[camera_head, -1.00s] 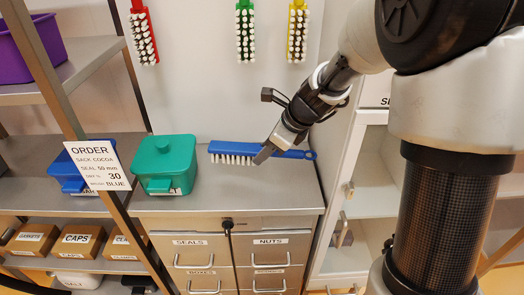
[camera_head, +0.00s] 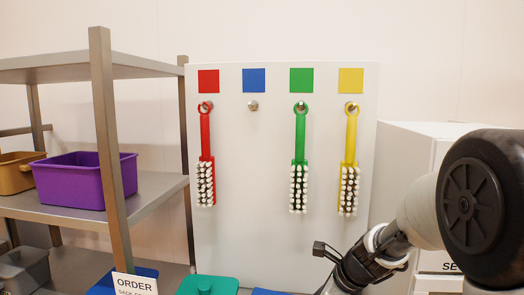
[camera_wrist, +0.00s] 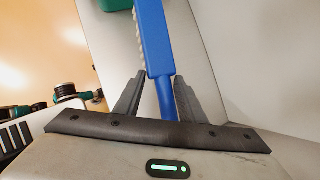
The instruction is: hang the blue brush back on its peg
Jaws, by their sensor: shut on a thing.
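The blue brush (camera_wrist: 154,40) shows in the wrist view, its handle between the two fingers of my gripper (camera_wrist: 161,80), which is shut on it. White bristles show along its left side. In the head view only a sliver of the brush (camera_head: 268,292) shows at the bottom edge; my fingertips are below the frame. The bare peg (camera_head: 253,105) sits on the white board under a blue square (camera_head: 254,80), between the red and green brushes, well above my gripper. Whether the brush touches the counter is hidden.
A red brush (camera_head: 205,160), a green brush (camera_head: 299,165) and a yellow brush (camera_head: 349,165) hang from the board (camera_head: 250,220). A green-lidded tub (camera_head: 208,286) stands below. A shelf post (camera_head: 110,150) and purple bin (camera_head: 75,180) are left; a white cabinet (camera_head: 410,160) is right.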

